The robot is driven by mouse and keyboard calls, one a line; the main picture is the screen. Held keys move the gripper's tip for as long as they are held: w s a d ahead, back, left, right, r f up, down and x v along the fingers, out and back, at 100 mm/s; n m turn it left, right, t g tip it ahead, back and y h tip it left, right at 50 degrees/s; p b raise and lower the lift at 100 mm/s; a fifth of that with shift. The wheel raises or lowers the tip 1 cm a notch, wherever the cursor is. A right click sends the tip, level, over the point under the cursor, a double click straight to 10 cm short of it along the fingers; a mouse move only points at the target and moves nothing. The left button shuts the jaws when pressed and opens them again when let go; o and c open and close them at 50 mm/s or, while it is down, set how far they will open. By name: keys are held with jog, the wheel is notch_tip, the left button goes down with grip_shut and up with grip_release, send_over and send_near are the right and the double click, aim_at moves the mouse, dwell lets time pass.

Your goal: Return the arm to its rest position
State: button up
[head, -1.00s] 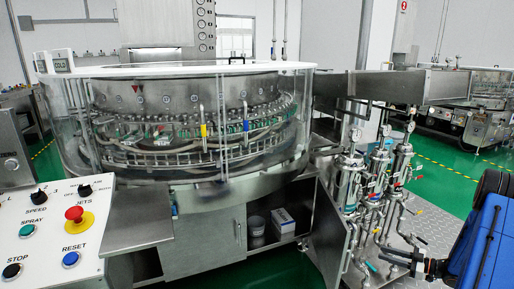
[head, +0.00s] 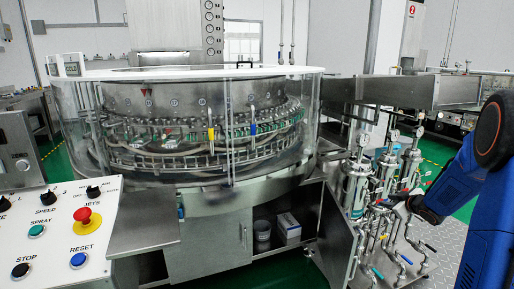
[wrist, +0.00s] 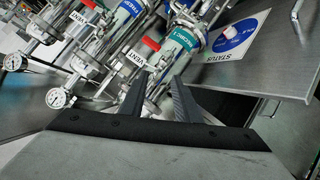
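My arm, blue with an orange ring at a joint, reaches in from the right edge of the head view. My gripper (head: 393,202) is in front of the filter housings (head: 358,190) at the right of the washer. In the wrist view my gripper (wrist: 160,80) shows two dark fingers spread apart with nothing held between them. I cannot tell the exact distance from the fingertips to the pipes.
The round washer (head: 205,75) with a clear guard fills the middle. A control panel (head: 75,243) stands at front left. A cabinet door (head: 334,243) is open beside the housings, close to my gripper. Diamond-plate floor (head: 425,255) lies below at right.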

jog(key=s+a+r+m+g+h, duration=0.1)
jog(key=s+a+r+m, duration=0.1)
jog(key=s+a+r, duration=0.3)
jog(key=s+a+r+m+g+h, duration=0.1)
jog(key=s+a+r+m+h, duration=0.15)
jog(key=s, duration=0.55)
jog(key=s+a+r+m+g+h, duration=0.1)
jog(key=s+a+r, duration=0.2)
jog(key=s+r, duration=0.25)
jog(key=s+a+f+g+y, duration=0.1)
jog(key=s+a, duration=0.4)
jog(key=s, duration=0.5)
jog(key=s+a+f+m+g+y, duration=0.1)
jog(key=s+a, duration=0.4)
jog(key=s, duration=0.5)
jog(key=s+a+f+m+g+y, duration=0.1)
jog(key=s+a, duration=0.4)
jog(key=s, duration=0.5)
jog(key=shift+s+a+f+g+y, duration=0.25)
jog(key=shift+a+f+g+y, duration=0.2)
jog(key=shift+f+g, duration=0.4)
jog(key=shift+d, duration=0.1)
